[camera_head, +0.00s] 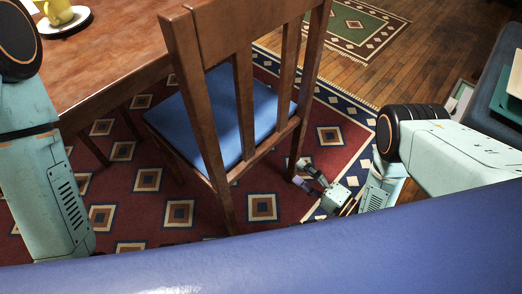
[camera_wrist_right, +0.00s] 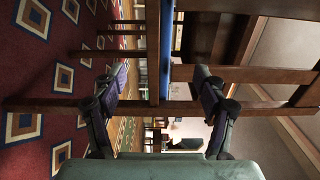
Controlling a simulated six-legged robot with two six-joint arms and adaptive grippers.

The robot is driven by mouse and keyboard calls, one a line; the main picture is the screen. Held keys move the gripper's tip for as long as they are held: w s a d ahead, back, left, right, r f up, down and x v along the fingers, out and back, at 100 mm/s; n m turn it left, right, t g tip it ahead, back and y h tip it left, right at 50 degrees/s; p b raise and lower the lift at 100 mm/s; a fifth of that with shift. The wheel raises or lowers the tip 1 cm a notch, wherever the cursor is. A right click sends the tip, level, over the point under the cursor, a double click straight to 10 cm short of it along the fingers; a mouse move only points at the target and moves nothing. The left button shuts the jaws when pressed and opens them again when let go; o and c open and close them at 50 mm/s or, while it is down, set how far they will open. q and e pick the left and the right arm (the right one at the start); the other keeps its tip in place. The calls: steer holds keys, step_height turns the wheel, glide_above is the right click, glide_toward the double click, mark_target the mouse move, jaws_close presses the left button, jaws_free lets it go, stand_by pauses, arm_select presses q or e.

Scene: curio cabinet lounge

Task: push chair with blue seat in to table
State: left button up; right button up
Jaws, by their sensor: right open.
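The wooden chair (camera_head: 181,75) with a blue seat (camera_head: 207,118) stands upright on the rug, its slatted back towards me. Its seat is beside the near right edge of the wooden table (camera_head: 110,45). My right gripper (camera_head: 303,174) is open and low, by the chair's right rear leg. In the right wrist view, its two fingers (camera_wrist_right: 153,82) are spread with chair bars (camera_wrist_right: 153,40) and the blue seat edge (camera_wrist_right: 167,60) ahead between them. I cannot tell if they touch. My left arm shows at the left, but its gripper is out of view.
A yellow cup (camera_head: 57,10) on a white saucer (camera_head: 64,22) stands on the table. The patterned red rug (camera_head: 180,213) covers the floor. A green rug (camera_head: 352,28) lies beyond. Dark furniture (camera_head: 492,85) stands at the right edge. Wooden floor between is clear.

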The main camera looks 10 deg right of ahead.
mark_target(260, 143)
steer(key=b+x, duration=0.4)
steer(key=x, duration=1)
steer(key=shift+w+a, duration=0.1)
steer(key=shift+x, duration=0.75)
steer(key=shift+c, duration=0.2)
steer(key=shift+r, duration=0.1)
jaws_close()
